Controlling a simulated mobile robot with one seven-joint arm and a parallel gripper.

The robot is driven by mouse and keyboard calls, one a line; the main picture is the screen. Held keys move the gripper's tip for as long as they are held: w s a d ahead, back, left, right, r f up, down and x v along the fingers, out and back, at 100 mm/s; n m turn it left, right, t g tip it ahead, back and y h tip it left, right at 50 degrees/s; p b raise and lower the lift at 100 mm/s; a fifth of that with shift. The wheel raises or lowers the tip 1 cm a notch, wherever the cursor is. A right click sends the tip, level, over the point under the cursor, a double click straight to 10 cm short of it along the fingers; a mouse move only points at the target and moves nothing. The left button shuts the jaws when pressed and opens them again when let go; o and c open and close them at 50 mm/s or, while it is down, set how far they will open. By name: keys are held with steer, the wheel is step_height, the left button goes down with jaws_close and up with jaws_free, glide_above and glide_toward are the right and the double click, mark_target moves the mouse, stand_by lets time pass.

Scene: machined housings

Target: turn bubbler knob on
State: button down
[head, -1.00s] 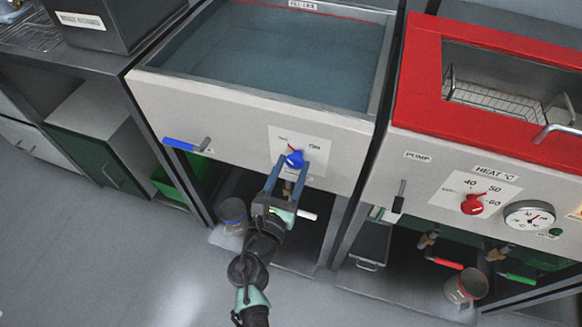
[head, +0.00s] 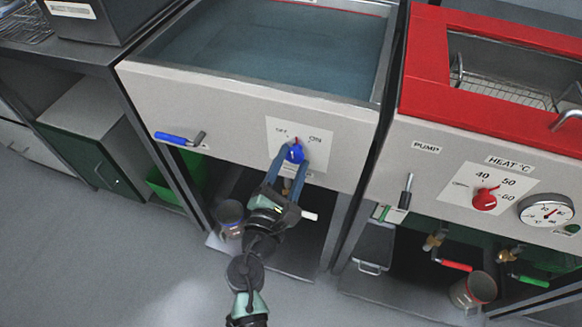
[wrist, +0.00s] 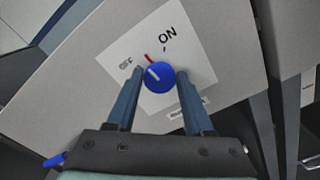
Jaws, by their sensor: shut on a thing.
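The blue bubbler knob (head: 295,154) sits on a white OFF/ON label (head: 318,150) on the front panel of the water-filled tank. My gripper (head: 291,156) is shut on the knob, one finger on each side. In the wrist view the knob (wrist: 160,77) is between the fingertips (wrist: 161,73). A white line on the knob slants to the upper left. A red mark (wrist: 149,57) just above it lies between the OFF and ON words. The finger contact is partly hidden in the head view.
A blue-handled lever (head: 178,138) is left of the knob on the same panel. The red-topped tank (head: 425,75) at right carries a red heat knob (head: 484,200) and a gauge (head: 545,211). A bucket (head: 230,214) and an open bay lie below the panel.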

steer(key=m+b, duration=0.1)
steer(key=m, duration=0.1)
steer(key=m+b, duration=0.3)
steer(key=m, duration=0.1)
steer(key=shift+f, duration=0.25)
steer(key=shift+m+b, duration=1.35)
steer(key=shift+m, duration=0.65)
steer(key=shift+r, duration=0.1)
steer(key=shift+c, duration=1.6)
jaws_free()
steer(key=v, duration=1.3)
steer(key=shift+r, duration=0.1)
